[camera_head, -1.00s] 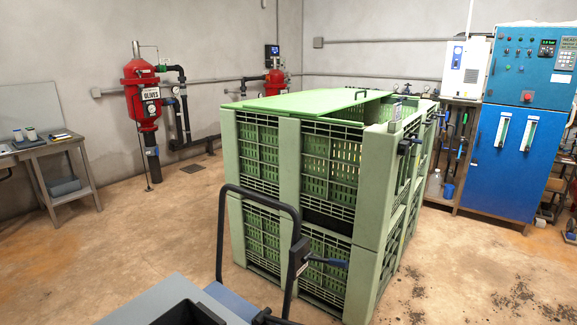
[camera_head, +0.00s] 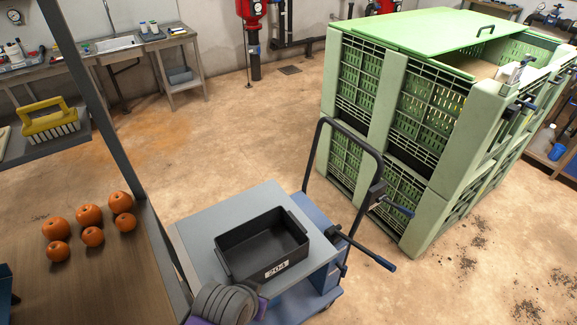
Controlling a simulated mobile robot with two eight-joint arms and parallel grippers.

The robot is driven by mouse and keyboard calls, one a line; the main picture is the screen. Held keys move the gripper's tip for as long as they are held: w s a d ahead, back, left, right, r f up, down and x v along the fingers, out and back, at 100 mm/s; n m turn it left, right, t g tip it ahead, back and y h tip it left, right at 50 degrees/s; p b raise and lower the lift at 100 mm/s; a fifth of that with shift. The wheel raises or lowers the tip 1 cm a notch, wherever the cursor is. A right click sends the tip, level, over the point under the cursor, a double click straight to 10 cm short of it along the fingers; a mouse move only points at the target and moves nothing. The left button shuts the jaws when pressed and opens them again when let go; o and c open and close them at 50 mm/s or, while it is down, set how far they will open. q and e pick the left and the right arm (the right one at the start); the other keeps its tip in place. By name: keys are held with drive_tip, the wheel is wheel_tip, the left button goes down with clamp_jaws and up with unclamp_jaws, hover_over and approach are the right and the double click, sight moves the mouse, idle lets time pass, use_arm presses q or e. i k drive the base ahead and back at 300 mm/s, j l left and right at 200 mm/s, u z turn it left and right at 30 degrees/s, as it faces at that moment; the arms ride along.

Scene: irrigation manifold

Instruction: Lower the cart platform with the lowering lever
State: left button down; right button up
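The cart stands in the lower middle with its grey platform (camera_head: 196,240) on a blue base (camera_head: 318,284). A black push handle (camera_head: 366,152) rises at its right side. A short lever with a blue tip (camera_head: 400,208) sticks out from the handle. A longer black lever with a blue end (camera_head: 364,250) reaches right from lower on the cart. I cannot tell which is the lowering lever.
Green slatted crates (camera_head: 405,105) stand close behind the handle. A wooden table with several orange fruits (camera_head: 90,214) is at left, beside a grey post (camera_head: 95,100). A grey ribbed object (camera_head: 222,304) with purple parts is at the bottom edge. Floor right of the cart is clear.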

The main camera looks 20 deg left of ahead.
sight(344, 269)
drive_tip(key=k+u, duration=0.1)
drive_tip(key=u, duration=0.25)
drive_tip(key=k+u, duration=0.15)
drive_tip(key=u, duration=0.2)
drive_tip(key=k+j+u, duration=0.1)
drive_tip(key=u, duration=0.25)
